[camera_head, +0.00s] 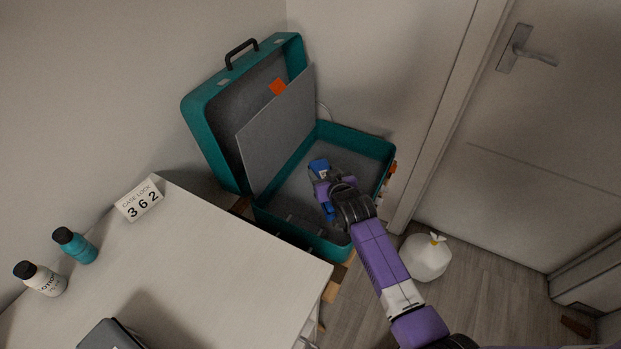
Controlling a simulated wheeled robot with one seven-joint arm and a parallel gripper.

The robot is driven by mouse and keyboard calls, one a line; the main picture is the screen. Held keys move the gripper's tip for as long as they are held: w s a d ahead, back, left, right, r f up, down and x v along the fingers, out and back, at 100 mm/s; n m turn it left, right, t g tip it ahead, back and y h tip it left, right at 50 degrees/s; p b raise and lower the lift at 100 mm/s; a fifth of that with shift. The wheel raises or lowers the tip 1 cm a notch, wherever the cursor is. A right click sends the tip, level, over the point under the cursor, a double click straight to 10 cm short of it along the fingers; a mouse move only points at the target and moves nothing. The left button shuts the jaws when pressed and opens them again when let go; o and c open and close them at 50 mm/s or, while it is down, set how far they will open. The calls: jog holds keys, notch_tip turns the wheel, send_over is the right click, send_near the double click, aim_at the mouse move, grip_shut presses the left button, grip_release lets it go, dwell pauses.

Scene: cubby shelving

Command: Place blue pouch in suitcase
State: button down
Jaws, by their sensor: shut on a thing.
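The teal suitcase (391,150) stands open in the corner, with its lid (205,130) leaning back at the left and a grey divider panel inside it. My gripper (321,175) reaches over the open base of the suitcase and is shut on the blue pouch (318,165). Only a small part of the pouch shows beyond my gripper, and my arm hides some of the suitcase's right side. I cannot tell whether the pouch touches the suitcase floor.
A white table (220,260) stands at the left, close to the suitcase, holding a "CASE LOCK 362" sign (140,201), a teal bottle (76,246), a white lotion bottle (40,279) and a dark grey case (108,336). A white bag (425,258) sits on the floor near the door (550,150).

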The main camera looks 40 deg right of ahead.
jog(key=shift+w+a+f, duration=0.2)
jog(key=shift+f, duration=0.2)
notch_tip(320, 180, down, 6)
jog(key=b, duration=0.5)
jog(key=shift+f+b, duration=0.15)
jog(key=shift+b, duration=0.25)
jog(key=shift+f, duration=0.25)
jog(key=shift+s+a+f, duration=0.1)
jog(key=shift+s+f, duration=0.05)
jog(key=shift+f, duration=0.2)
jog(key=shift+c, duration=2.2)
grip_release()
jog(key=shift+f, duration=0.1)
notch_tip(320, 180, up, 21)
jog(key=p, duration=0.2)
jog(key=shift+p, duration=0.3)
jog(key=shift+w, duration=0.2)
